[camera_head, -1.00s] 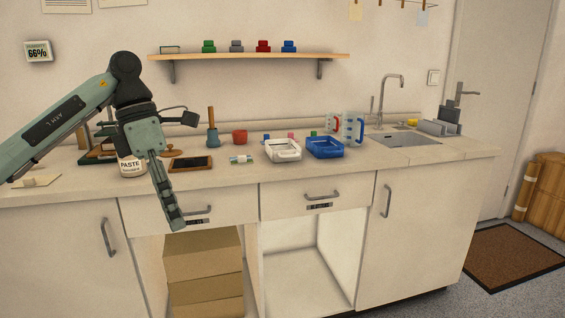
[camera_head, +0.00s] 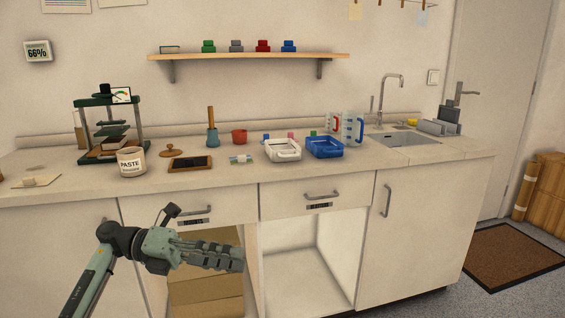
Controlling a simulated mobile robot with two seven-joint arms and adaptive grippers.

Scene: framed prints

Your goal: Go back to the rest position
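My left gripper (camera_head: 222,258) is in front of the cabinet, below the counter edge, and points to the right. Its fingers lie close together, and I see nothing held between them, but this side angle does not show clearly whether they are fully shut. It overlaps the open cabinet bay with the cardboard boxes (camera_head: 206,291) in the picture. My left arm comes up from the bottom left. My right gripper is not in view.
The counter (camera_head: 320,167) carries a green press (camera_head: 112,130), a paste jar (camera_head: 131,163), a white tray (camera_head: 283,151), a blue tray (camera_head: 324,148) and measuring jugs. Drawer handles (camera_head: 322,195) stick out at the front. Floor on the right is open around a brown mat (camera_head: 508,255).

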